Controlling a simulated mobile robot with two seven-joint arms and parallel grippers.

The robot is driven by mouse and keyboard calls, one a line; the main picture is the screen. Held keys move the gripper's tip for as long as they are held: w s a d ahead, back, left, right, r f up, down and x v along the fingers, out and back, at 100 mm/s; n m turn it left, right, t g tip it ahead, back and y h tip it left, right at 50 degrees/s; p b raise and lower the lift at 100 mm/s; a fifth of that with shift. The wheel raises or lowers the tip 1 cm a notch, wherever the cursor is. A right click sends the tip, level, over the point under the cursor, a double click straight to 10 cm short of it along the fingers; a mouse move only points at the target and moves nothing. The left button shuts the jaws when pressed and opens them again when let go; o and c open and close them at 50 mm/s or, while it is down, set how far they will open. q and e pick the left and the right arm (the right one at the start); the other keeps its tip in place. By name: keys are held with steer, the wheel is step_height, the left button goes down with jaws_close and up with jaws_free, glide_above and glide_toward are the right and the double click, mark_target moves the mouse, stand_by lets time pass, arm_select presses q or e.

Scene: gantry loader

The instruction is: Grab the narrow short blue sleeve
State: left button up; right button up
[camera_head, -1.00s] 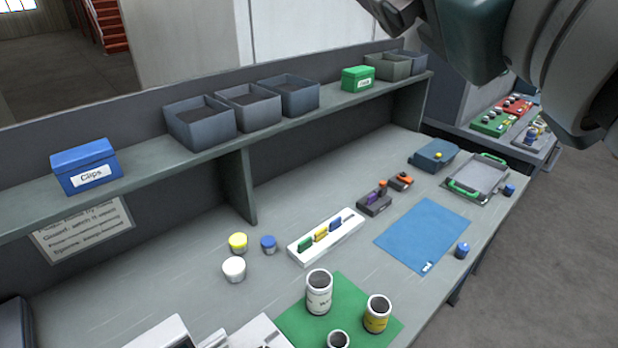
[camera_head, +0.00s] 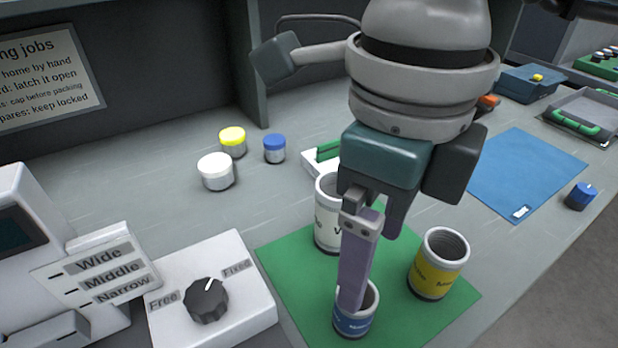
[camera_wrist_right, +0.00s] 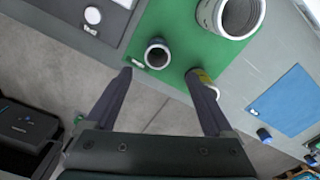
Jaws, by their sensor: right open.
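The narrow short blue sleeve (camera_head: 356,324), an open cylinder with a blue label, stands upright near the front of the green mat (camera_head: 290,262). My right gripper (camera_head: 370,275) points down over the mat, open and empty, and its near finger hides part of this sleeve. In the right wrist view the sleeve (camera_wrist_right: 157,54) lies just beyond and between the spread fingertips (camera_wrist_right: 160,73). I cannot tell whether a finger touches it. My left gripper is not in view.
A white-labelled sleeve (camera_head: 327,238) and a yellow-labelled sleeve (camera_head: 438,264) stand close by on the mat. A white box with a black knob (camera_head: 206,300) is at the left. Capped jars (camera_head: 215,172) stand behind. A blue mat (camera_head: 525,172) lies right, bare but for a small tag.

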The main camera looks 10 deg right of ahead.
mark_target(349, 326)
steer(key=f, duration=0.8)
steer(key=shift+a, duration=0.3)
steer(key=shift+r, duration=0.1)
jaws_close()
